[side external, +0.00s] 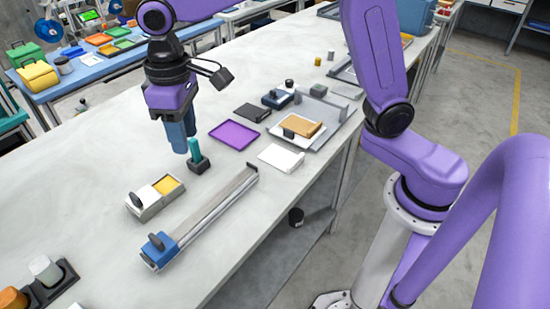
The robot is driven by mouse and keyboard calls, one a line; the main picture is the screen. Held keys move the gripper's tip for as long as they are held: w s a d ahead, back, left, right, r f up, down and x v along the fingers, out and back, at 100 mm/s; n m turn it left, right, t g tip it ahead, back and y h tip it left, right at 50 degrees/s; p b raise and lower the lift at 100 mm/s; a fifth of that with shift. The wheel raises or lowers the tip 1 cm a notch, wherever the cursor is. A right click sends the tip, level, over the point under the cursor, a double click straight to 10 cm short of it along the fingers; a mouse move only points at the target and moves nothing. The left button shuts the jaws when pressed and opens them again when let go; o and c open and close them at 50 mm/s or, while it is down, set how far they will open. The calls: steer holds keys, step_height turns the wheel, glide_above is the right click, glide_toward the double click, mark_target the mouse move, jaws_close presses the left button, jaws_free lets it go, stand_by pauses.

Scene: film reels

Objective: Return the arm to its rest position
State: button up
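My gripper (181,148) points down above the pale worktable (105,185), with its blue-grey fingers close to the left of an upright teal piece (195,148). The teal piece stands in a small dark holder (199,165). I cannot tell whether the fingers touch it or whether they are open or shut. My purple arm reaches in from the right and over the top of the view.
A metal rail (208,213) with a blue block (160,249) lies in front. A two-part box (155,197) is left of it. A purple tray (234,134) and a grey tray (313,128) are right of my gripper. The table's left side is mostly clear.

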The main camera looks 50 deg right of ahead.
steer(key=s+d+f+n, duration=0.2)
steer(key=s+d+n, duration=0.1)
steer(key=s+d, duration=0.7)
steer(key=s+d+f+n, duration=0.3)
steer(key=s+d, duration=0.6)
steer(key=s, duration=0.4)
steer(key=shift+d, duration=0.35)
